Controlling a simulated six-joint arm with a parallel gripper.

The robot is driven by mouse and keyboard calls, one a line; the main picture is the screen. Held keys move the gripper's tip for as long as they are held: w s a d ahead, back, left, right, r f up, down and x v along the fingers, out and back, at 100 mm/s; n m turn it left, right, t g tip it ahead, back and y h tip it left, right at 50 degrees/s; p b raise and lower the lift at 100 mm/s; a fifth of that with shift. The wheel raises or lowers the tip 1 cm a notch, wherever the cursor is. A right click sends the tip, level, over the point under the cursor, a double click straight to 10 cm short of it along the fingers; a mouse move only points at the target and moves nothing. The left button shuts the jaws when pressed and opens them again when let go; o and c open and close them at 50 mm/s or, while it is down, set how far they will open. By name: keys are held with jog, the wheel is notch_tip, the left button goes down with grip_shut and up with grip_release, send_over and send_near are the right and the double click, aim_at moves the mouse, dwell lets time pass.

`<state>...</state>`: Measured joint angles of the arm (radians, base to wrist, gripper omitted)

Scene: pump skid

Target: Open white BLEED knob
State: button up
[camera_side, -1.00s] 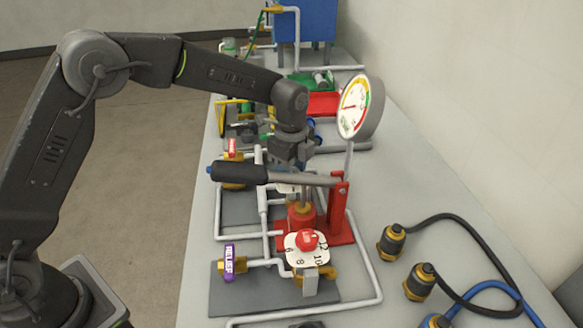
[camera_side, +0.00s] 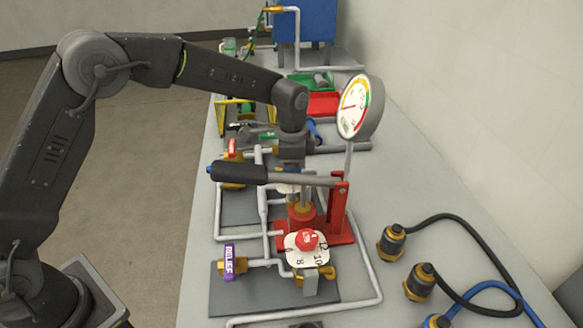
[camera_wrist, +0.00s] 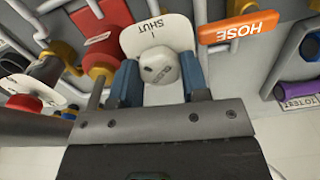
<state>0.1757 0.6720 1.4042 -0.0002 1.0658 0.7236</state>
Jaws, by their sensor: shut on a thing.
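The white knob (camera_wrist: 158,67) is in the middle of the wrist view, in front of a white plate (camera_wrist: 152,32) marked SHUT. My gripper (camera_wrist: 160,82) has its two blue fingers on either side of the knob and is shut on it. The knob's lettering is too small to read. In the side view my gripper (camera_side: 292,157) points down behind the black pump handle (camera_side: 238,173). The handle and red pump hide the knob and fingertips there. Only a sliver of white plate (camera_side: 286,189) shows below the handle.
The red knob (camera_side: 307,238) on its numbered plate and the purple RELIEF handle (camera_side: 229,262) are nearer the side camera. A dial gauge (camera_side: 361,106) stands right of my wrist. An orange HOSE handle (camera_wrist: 239,27) is close to the right finger.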

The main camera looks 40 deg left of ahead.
jog(key=n, duration=0.3)
jog(key=shift+n, duration=2)
jog(key=o, duration=0.9)
notch_tip(320, 180, up, 14)
jog(key=shift+f, duration=0.1)
